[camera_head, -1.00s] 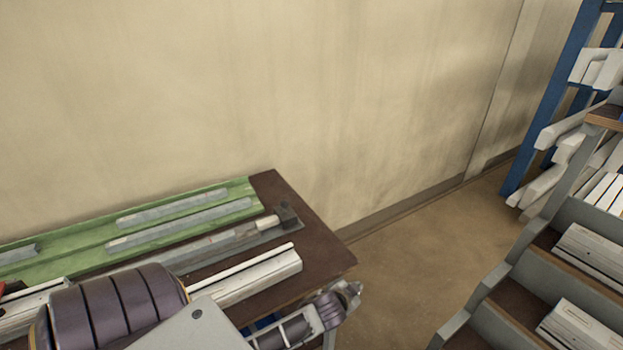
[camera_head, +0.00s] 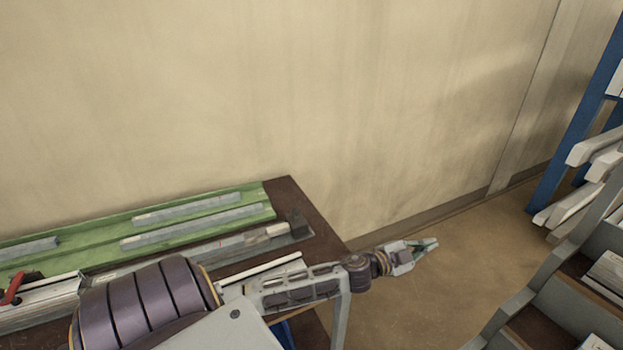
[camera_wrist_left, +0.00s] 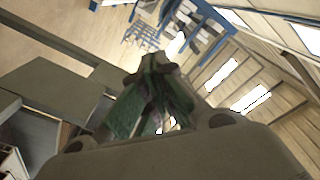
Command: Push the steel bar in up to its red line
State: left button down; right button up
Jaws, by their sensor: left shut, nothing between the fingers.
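I cannot tell which is the bar of the task, and no red line is clear. My left gripper (camera_head: 434,244) is shut and empty, beyond the table's right end and over the floor. Its green fingers fill the middle of the left wrist view (camera_wrist_left: 153,95). My right gripper is not in view.
The green tray (camera_head: 95,228) lies along the back of the brown table (camera_head: 290,195), by the wall. A red-handled part (camera_head: 12,290) sits at the left. Stepped shelving (camera_head: 525,300) and a blue rack (camera_head: 575,140) stand at the right. Floor between is clear.

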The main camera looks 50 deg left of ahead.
pick_arm(q)
jog(key=s+a+f+m+g, duration=0.1)
jog(key=s+a+m+g, duration=0.2)
jog(key=a+m+g, duration=1.3)
jog(key=s+a+r+n+y, duration=0.2)
jog(key=s+a+r+n, duration=0.1)
jog(key=a, duration=0.8)
jog(key=s+a+r+n+g+y, duration=0.1)
jog(key=s+a+r+n+y, duration=0.2)
jog(key=a, duration=0.8)
jog(key=shift+s+r+n+y, duration=0.2)
jog(key=shift+s+n+y, duration=0.1)
jog(key=shift+s+n, duration=0.3)
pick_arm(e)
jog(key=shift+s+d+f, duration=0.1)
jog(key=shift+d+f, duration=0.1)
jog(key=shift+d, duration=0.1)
pick_arm(q)
jog(key=shift+s+a, duration=0.1)
